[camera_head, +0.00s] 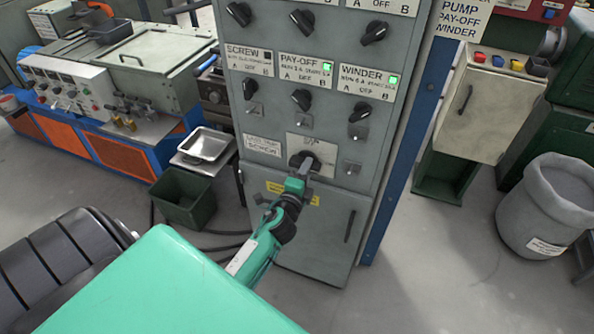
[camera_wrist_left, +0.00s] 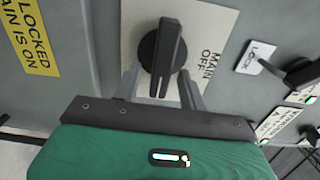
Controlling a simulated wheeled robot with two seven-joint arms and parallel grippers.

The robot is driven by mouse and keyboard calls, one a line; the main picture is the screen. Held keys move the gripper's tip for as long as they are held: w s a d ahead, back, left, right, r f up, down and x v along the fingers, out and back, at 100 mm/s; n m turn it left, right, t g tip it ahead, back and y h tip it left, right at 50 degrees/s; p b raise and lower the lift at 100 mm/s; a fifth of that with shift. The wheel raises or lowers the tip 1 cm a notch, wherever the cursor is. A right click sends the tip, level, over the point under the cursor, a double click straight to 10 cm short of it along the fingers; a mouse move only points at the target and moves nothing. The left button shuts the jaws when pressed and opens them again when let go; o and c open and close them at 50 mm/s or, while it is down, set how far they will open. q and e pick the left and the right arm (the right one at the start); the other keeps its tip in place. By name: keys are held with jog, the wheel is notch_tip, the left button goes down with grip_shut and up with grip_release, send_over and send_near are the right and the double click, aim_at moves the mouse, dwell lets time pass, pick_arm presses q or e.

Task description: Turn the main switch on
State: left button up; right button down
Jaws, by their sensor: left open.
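The main switch is a black rotary knob (camera_wrist_left: 162,55) on a pale plate (camera_wrist_left: 205,20) marked "MAIN" and "OFF" in the left wrist view. In the head view the knob (camera_head: 304,160) sits low on the grey cabinet, partly hidden by my gripper. My left gripper (camera_head: 305,167) reaches up to it from below. In the left wrist view its two fingers (camera_wrist_left: 160,88) stand open on either side of the knob's lower part. I cannot tell whether they touch it. My right gripper is not in view.
The grey cabinet (camera_head: 262,205) has several other black knobs above, labelled screw, pay-off and winder (camera_head: 365,78). A small lock lever (camera_wrist_left: 300,72) is beside the main plate. A grey bin (camera_head: 545,210) stands right, a green bin (camera_head: 185,205) left. Floor between is clear.

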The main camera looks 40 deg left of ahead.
pick_arm(q)
jog(key=b+v, duration=0.3)
jog(key=v, duration=1)
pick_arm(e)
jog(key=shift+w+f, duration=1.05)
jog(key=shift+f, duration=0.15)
pick_arm(q)
jog(key=shift+w, duration=0.1)
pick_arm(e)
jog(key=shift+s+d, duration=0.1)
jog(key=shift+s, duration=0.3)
